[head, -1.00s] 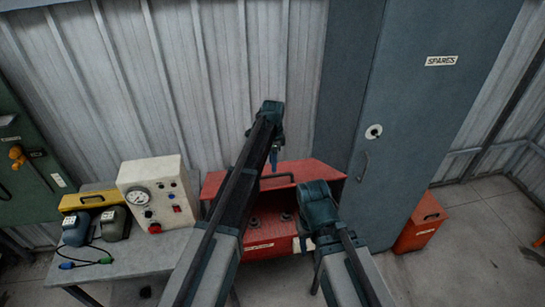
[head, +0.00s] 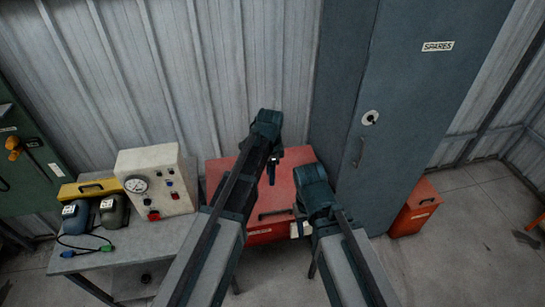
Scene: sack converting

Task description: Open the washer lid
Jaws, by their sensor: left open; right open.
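The red washer (head: 228,172) stands against the corrugated wall, partly behind my arms. Its lid (head: 296,160) lies down flat over the top, and the inside is hidden. A dark lid handle (head: 275,215) shows near the front edge of the lid. My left gripper (head: 272,176) is open and empty above the lid, toward its back, apart from the handle. My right gripper (head: 308,215) is at the right front of the washer, to the right of the handle; its fingers are largely hidden, and I cannot tell whether it touches.
A grey bench (head: 120,265) at the left holds a gauge box (head: 155,185), a yellow case (head: 90,188) and two small devices with a cable. A tall grey spares cabinet (head: 410,120) stands close on the right, with a red box (head: 415,207) beside it. Floor is free at right.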

